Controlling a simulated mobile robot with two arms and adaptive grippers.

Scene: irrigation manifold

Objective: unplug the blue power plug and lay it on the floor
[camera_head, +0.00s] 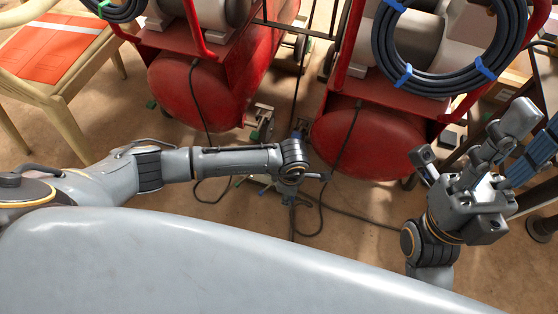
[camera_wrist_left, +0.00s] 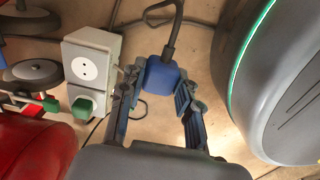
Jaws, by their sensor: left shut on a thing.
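The blue power plug (camera_wrist_left: 161,74) shows in the left wrist view with its dark cable running up and away. My left gripper (camera_wrist_left: 159,98) is shut on it, one finger on each side. A grey socket box (camera_wrist_left: 92,46) stands just left of the plug; its upper white socket face (camera_wrist_left: 88,68) is empty, and the plug is apart from it. How high the plug is above the floor, I cannot tell. In the head view my left wrist hides most of the gripper and plug. My right gripper (camera_head: 470,150) is open and empty at the right.
A green plug (camera_wrist_left: 82,108) sits in the box's lower socket. Two red tank machines (camera_head: 200,95) (camera_head: 370,140) stand on the floor ahead, with loose cables between them. A wooden chair (camera_head: 55,85) is at the left. Brown floor (camera_head: 350,215) is partly clear below the right tank.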

